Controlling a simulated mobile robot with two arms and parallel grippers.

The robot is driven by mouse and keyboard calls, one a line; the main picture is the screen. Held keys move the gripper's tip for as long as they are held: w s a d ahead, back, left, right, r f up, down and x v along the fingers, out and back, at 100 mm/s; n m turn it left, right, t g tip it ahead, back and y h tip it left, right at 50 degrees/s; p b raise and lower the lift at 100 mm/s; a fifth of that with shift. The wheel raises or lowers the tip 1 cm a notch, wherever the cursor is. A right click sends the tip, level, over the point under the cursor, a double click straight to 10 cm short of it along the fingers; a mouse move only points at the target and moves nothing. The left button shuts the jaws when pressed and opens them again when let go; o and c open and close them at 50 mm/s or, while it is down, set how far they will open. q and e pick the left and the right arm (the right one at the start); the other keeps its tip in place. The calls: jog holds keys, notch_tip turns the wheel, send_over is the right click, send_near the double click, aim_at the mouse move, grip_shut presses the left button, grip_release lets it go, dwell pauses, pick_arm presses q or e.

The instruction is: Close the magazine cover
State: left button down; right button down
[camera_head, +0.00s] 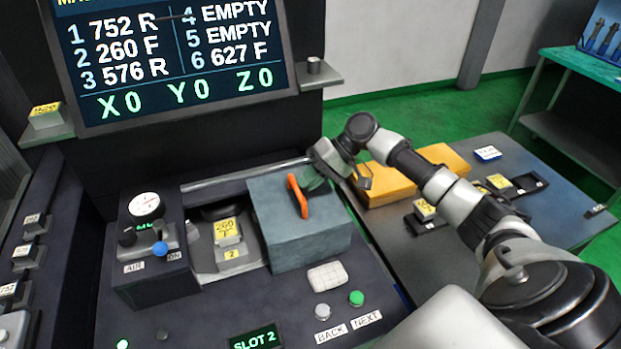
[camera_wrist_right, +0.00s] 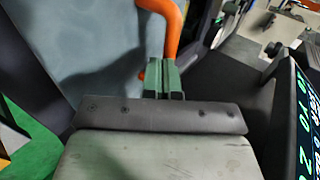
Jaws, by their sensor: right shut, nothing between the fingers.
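The magazine cover (camera_head: 300,230) is a blue-grey box with an orange handle (camera_head: 297,196). It stands at the right end of a rail, and the slot to its left, holding a yellow-labelled 260 piece (camera_head: 227,228), is uncovered. My right gripper (camera_head: 316,182) is at the cover's upper right, close beside the handle. In the right wrist view its green fingers (camera_wrist_right: 163,76) are shut with nothing between them, next to the orange handle (camera_wrist_right: 172,30). I cannot tell whether they touch the handle. My left gripper is not in view.
A control block (camera_head: 150,250) with a gauge and blue-tipped lever stands left of the slot. A screen (camera_head: 180,60) rises behind the rail (camera_head: 240,174). Back and next buttons (camera_head: 356,298) are in front. A side table (camera_head: 510,210) with orange boxes is at right.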

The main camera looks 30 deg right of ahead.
jog(key=p, duration=0.3)
send_over(278, 206)
jog(key=shift+s+r, duration=0.1)
jog(key=shift+r, duration=0.2)
jog(key=a, duration=0.3)
jog(key=w+a+p, duration=0.1)
jog(key=a, duration=0.2)
jog(key=w+a+p, duration=0.1)
jog(key=a, duration=0.3)
jog(key=shift+w+f, duration=0.2)
jog(key=shift+f, duration=0.05)
